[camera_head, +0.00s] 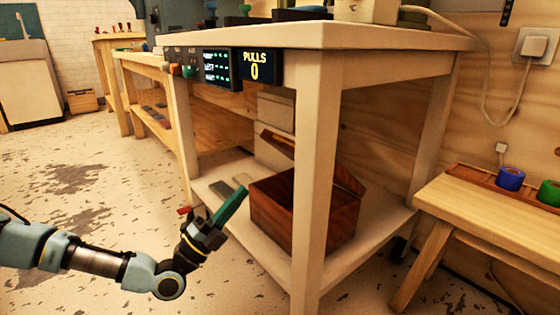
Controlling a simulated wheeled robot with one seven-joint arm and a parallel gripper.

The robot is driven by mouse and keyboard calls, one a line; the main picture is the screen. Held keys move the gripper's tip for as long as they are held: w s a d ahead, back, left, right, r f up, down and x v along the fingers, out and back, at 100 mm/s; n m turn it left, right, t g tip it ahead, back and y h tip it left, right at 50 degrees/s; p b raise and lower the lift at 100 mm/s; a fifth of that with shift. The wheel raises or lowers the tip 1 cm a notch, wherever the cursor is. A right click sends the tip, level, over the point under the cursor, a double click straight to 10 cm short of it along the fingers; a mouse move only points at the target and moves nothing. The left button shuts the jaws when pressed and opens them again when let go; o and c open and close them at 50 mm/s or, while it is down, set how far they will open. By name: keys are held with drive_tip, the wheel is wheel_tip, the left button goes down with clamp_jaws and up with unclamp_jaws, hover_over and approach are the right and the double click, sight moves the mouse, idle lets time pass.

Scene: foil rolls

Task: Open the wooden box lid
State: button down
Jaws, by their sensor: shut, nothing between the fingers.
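The reddish-brown wooden box (270,207) sits on the lower shelf of the workbench, behind its front leg. Its lid (279,145) looks raised and tilted above the box, with one part showing left of the leg and another right of it. The leg hides the middle of the box and lid, so how far the lid stands open is hard to tell. My gripper (238,194), with green fingers, is left of the box in front of the shelf. It is shut and empty, points up and right, and appears apart from the box.
The bench leg (314,185) stands in front of the box. Flat grey pieces (228,186) lie on the shelf (268,240) left of it. A low wooden table (470,205) at right holds a blue roll (510,179) and a green roll (549,193). The floor at left is open.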

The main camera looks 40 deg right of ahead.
sight(285, 142)
drive_tip(key=b+x, duration=0.5)
drive_tip(key=x, duration=0.8)
drive_tip(key=shift+d+r, duration=0.25)
drive_tip(key=shift+d, duration=0.05)
drive_tip(key=shift+r, duration=0.15)
